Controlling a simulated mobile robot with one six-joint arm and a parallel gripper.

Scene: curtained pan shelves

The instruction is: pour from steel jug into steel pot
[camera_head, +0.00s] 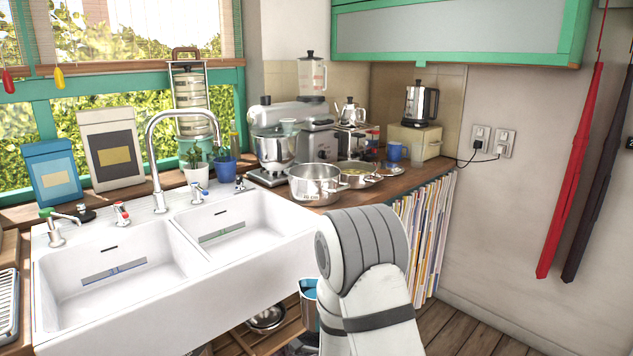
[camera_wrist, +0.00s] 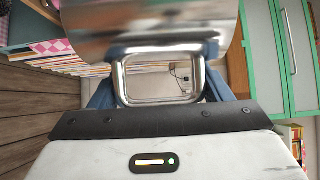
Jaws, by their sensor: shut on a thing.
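In the wrist view a shiny steel jug (camera_wrist: 150,25) fills the top of the picture, with its square loop handle (camera_wrist: 127,91) toward me. My gripper (camera_wrist: 160,88) has its blue fingers on both sides of that handle and is shut on it. The jug's mouth and contents are hidden in this view. A steel pot (camera_head: 312,189) with side handles stands on the wooden counter right of the sink, in the head view. My gripper is hidden behind my arm there. A blue-topped cylinder (camera_head: 309,303) shows beside my arm, below the counter; I cannot tell if it is the jug.
A wide shallow pan (camera_head: 362,181) stands just right of the pot. A stand mixer (camera_head: 274,150) and a kettle (camera_head: 350,113) are behind. The double white sink (camera_head: 190,305) lies left, with a tall tap (camera_head: 158,180). A striped curtain (camera_head: 436,225) hangs below the counter.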

